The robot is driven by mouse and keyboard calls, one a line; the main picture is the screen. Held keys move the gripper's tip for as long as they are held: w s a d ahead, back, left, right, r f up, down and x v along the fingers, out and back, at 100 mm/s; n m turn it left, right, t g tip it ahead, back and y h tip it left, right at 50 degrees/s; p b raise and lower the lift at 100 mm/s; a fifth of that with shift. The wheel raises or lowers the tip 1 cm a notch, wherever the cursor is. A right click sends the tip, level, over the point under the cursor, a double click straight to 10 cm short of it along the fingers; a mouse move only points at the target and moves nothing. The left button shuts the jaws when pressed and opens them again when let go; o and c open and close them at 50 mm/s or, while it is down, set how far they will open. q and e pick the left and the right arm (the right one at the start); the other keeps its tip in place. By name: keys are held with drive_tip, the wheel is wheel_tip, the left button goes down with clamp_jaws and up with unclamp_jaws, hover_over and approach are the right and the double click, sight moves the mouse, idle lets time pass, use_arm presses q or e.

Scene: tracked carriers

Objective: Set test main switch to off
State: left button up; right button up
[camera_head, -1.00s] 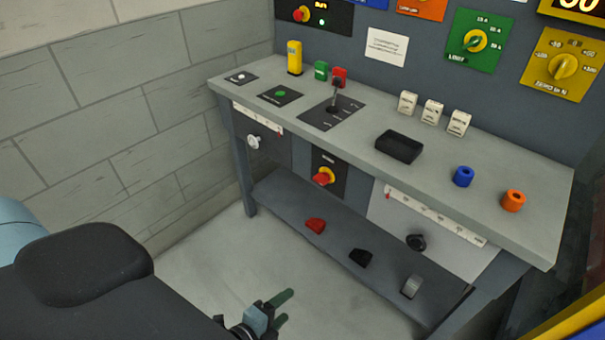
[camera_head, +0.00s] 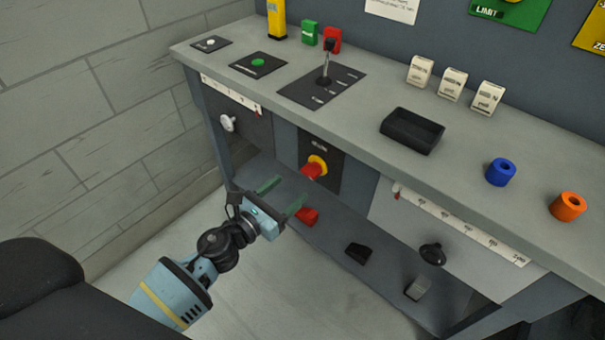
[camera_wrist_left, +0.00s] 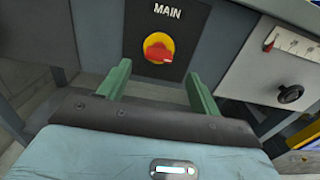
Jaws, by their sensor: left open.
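The main switch (camera_head: 314,168) is a red knob on a yellow disc, on a dark panel at the front of the bench below the top. In the left wrist view the main switch (camera_wrist_left: 158,49) sits under the word MAIN, ahead of and between the fingers, its red handle pointing to the right. My left gripper (camera_head: 281,195) is open and empty, with green fingers, below and to the left of the switch and apart from it. It also shows in the left wrist view (camera_wrist_left: 158,85). My right gripper is not in view.
The bench top (camera_head: 340,137) overhangs the switch panel. A lever (camera_head: 325,70), black tray (camera_head: 411,130), blue ring (camera_head: 500,172) and orange ring (camera_head: 567,207) stand on it. A lower shelf holds a red block (camera_head: 307,216) and a black block (camera_head: 358,252). A black knob (camera_head: 432,253) is to the right.

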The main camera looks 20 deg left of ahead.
sight(306, 174)
use_arm(q)
drive_tip(key=x, duration=0.6)
drive_tip(key=shift+w+d, duration=0.15)
drive_tip(key=shift+w, duration=0.35)
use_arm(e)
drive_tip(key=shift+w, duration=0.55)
use_arm(q)
drive_tip(key=c, duration=0.7)
drive_tip(key=shift+c, duration=1.4)
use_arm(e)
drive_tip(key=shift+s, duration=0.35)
